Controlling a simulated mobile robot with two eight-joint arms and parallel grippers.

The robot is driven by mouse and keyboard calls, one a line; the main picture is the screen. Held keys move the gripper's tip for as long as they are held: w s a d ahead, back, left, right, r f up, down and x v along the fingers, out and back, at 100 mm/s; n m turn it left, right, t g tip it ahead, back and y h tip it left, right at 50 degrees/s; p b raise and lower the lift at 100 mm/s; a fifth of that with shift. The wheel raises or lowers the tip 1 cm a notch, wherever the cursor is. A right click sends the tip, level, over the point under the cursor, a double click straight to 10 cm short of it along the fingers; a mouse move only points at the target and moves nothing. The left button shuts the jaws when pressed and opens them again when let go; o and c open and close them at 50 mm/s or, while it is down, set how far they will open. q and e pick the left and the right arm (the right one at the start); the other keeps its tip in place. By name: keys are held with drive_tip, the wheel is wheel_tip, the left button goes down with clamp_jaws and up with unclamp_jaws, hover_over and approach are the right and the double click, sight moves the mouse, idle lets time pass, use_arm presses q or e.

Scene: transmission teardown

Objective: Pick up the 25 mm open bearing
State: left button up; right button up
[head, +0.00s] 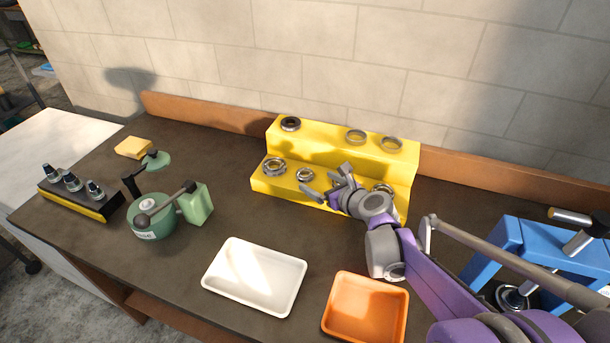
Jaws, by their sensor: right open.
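A yellow two-step stand (330,155) at the back of the bench holds several bearings and rings. On its lower step lie a larger bearing (274,167) at the left, a smaller bearing (305,174) beside it, and another ring (383,188) partly behind my right arm. On the upper step are a dark-centred bearing (290,124) and two thin rings (355,136) (391,144). I cannot tell which is the 25 mm open bearing. My right gripper (327,181) is open at the lower step, just right of the smaller bearing, apparently empty. My left gripper is not in view.
A white tray (226,284) and an orange tray (365,334) stand in front. A green pot (153,222) with handles and a black-yellow rack (95,208) are left. A blue press frame (500,243) is right. A yellow sponge-like block (134,147) lies at back left.

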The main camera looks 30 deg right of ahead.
sight(303, 172)
drive_tip(key=x, duration=0.5)
drive_tip(key=shift+w+a+r, duration=0.2)
drive_tip(key=shift+r, duration=0.1)
drive_tip(key=shift+s, duration=0.1)
drive_tip(key=shift+c, duration=0.3)
drive_tip(key=c, duration=1.5)
